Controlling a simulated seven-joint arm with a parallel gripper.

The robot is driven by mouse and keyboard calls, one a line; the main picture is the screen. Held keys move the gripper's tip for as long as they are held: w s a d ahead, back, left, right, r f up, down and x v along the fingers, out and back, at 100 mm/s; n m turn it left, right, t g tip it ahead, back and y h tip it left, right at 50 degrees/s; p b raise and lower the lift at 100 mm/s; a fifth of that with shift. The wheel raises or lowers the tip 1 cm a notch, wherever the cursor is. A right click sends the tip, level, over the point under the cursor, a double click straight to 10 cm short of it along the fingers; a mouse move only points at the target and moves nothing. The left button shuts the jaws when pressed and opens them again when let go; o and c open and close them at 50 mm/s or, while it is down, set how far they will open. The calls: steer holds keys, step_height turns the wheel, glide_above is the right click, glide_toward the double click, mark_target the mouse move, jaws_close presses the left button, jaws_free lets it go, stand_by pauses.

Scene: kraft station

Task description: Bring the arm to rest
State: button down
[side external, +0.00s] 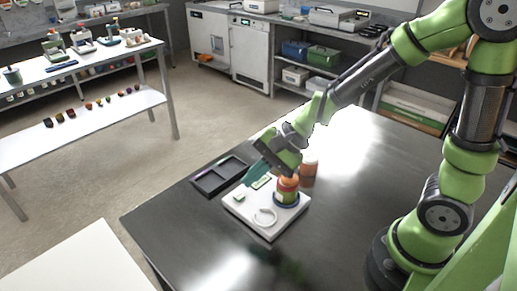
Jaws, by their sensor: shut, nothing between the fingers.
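My gripper (252,177) is at the end of my green and black arm, above the left back part of a white board (240,215) on the dark table. Its fingers are close together with nothing visible between them. On the board are a stack of coloured rings (287,190) with an orange-red top and a dark blue base, a white ring (265,217) lying flat, and small green pieces (240,197) near the fingertips. Whether the fingertips touch the board cannot be told from this view.
A black divided tray (215,180) lies left of the board. An orange container (309,168) stands behind the ring stack. The dark table (350,160) is clear to the right of the board and in front of it. White shelves (80,130) with small items stand farther left.

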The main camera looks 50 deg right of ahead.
steer(key=s+d+r+n+t+h, duration=0.2)
steer(key=s+d+r+n+h, duration=0.3)
steer(key=s+d+r+n, duration=0.4)
step_height(320, 180, up, 3)
steer(key=shift+s+d+r+n, duration=0.15)
steer(key=shift+s+n, duration=0.25)
steer(key=shift+s, duration=0.4)
